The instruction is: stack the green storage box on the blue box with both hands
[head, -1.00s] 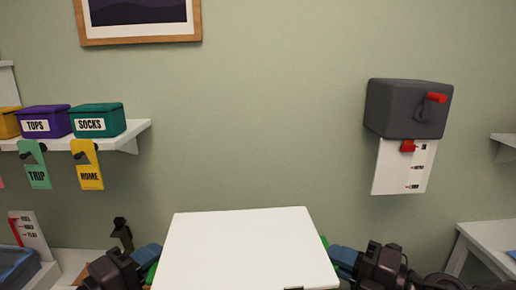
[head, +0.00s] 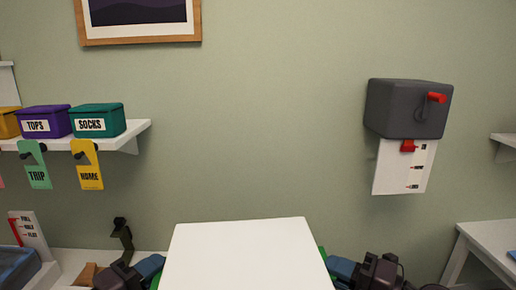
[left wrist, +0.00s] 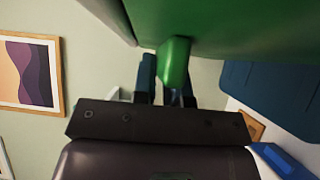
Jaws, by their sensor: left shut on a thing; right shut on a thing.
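The green storage box shows in the head view as a large white lid (head: 245,258) at the bottom centre, with slivers of green side beside it. In the left wrist view its green side (left wrist: 240,25) fills the top, with a green handle (left wrist: 174,62) sticking out. My left gripper (head: 152,268) is at the box's left side, shut on that handle. My right gripper (head: 340,268) is shut at the right side; the lid's edge hides its grip. A dark blue surface (left wrist: 265,95) lies below the box's side in the left wrist view, possibly the blue box; the head view hides it.
A wall shelf (head: 138,132) at left holds purple (head: 42,121) and teal (head: 98,121) boxes, with tags hanging below. A grey dispenser (head: 405,107) hangs on the right wall. A white table (head: 490,238) stands at right. A blue tray (head: 18,268) sits lower left.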

